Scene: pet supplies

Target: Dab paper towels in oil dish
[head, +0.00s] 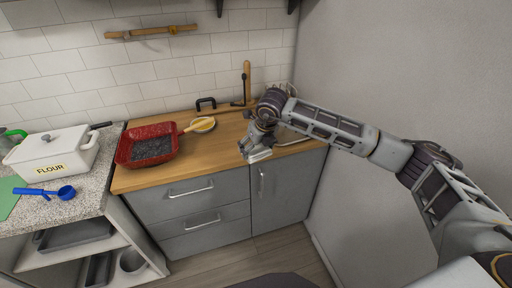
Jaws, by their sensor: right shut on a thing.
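My right gripper (250,143) reaches in from the right and is shut on a small white folded piece, which looks like paper towel (259,156). It is held near the front edge of the wooden counter. A small round dish with yellow contents (206,127), likely the oil dish, sits on the counter to the left of my gripper, apart from it. A wooden-handled tool (195,126) lies between the dish and a red pan. My left gripper is not in view.
The red pan (127,150) with a dark inside stands left of the dish. The front of the wooden counter (200,158) is clear. A grey wall (370,70) borders the right.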

